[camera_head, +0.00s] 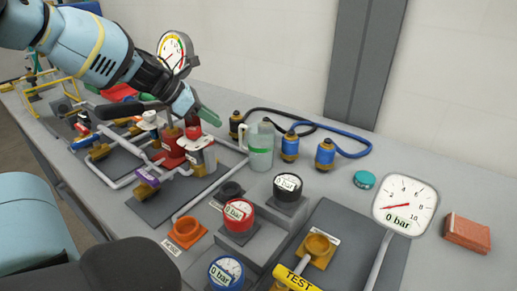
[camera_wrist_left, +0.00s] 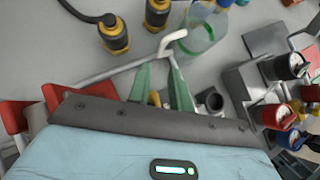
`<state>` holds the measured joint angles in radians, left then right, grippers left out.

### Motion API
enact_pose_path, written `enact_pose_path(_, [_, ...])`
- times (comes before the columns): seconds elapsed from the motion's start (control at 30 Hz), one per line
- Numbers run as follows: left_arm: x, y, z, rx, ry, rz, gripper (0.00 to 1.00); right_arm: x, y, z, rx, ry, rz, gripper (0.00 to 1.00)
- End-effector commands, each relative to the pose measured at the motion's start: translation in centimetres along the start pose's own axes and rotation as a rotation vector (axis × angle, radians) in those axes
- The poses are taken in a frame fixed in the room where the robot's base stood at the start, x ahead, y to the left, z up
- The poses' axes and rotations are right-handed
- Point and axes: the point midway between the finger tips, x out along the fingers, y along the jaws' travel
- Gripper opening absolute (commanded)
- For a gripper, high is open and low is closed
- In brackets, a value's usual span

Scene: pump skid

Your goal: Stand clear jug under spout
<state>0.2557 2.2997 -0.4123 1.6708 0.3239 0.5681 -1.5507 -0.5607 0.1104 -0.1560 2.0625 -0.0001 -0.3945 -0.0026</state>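The clear jug (camera_head: 261,150), with a green band and a pale handle on its left, stands upright on the grey bench right of the pipework. In the left wrist view the jug (camera_wrist_left: 207,32) lies beyond my fingertips, its handle towards me. My left gripper (camera_head: 197,107) is above the red and white valves, left of the jug and apart from it. In the left wrist view its two green fingers (camera_wrist_left: 158,75) are spread with nothing held. I cannot make out which pipe end is the spout. My right gripper is not in view.
Blue-and-yellow canisters (camera_head: 289,146) with hoses stand right of the jug. Stepped grey blocks with a black gauge (camera_head: 287,187) and a red gauge (camera_head: 238,214) are in front. A teal puck (camera_head: 365,180) and a red brick (camera_head: 467,233) lie right. Pipework (camera_head: 187,178) crowds the left.

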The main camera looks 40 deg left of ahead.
Motion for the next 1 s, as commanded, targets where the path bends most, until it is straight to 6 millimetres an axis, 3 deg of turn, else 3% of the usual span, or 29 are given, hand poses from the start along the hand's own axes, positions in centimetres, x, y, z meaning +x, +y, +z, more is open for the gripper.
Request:
enact_pose_path(0.3, [4.4, 0.0, -0.2, -0.002, 0.004, -0.001, 0.21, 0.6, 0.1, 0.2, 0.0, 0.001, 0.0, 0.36])
enact_pose_path(0.67, [5.3, -0.1, 0.0, -0.001, 0.001, -0.001, 0.21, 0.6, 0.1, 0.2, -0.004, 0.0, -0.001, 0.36])
enact_pose_path(1.0, [9.1, -0.4, 0.1, -0.001, 0.004, -0.001, 0.21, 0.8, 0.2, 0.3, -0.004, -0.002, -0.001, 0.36])
